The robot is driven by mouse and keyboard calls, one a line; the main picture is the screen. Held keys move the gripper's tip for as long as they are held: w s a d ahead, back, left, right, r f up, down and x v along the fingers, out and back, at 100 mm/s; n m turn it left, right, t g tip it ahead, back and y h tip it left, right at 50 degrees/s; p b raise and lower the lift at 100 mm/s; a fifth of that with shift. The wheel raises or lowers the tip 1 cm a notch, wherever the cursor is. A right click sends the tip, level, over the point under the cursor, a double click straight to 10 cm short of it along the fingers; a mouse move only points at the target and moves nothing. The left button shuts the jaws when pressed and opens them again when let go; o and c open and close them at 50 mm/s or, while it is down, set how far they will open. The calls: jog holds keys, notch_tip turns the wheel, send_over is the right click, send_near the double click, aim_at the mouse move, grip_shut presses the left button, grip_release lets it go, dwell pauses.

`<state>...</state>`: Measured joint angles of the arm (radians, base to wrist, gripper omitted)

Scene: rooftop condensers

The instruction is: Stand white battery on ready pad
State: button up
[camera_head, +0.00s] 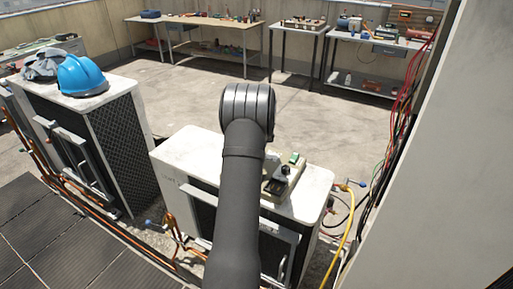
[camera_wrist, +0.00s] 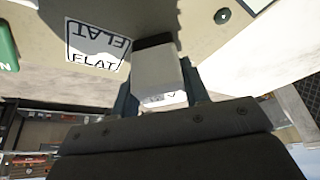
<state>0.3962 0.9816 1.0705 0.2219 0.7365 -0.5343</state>
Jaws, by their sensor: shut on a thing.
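A white pad marked FLAT (camera_wrist: 88,58) lies on a pale surface beside the battery, on the left. I cannot make out a pad marked ready. In the head view my arm hides the gripper and the battery.
A second condenser at left carries a blue hard hat (camera_head: 82,75). A green item (camera_wrist: 6,48) enters the wrist view's left edge. Red cables (camera_head: 412,85) hang at right.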

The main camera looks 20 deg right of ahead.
jog(key=shift+f, duration=0.15)
jog(key=o, duration=1.2)
jog(key=v, duration=1.2)
jog(key=shift+r, duration=0.25)
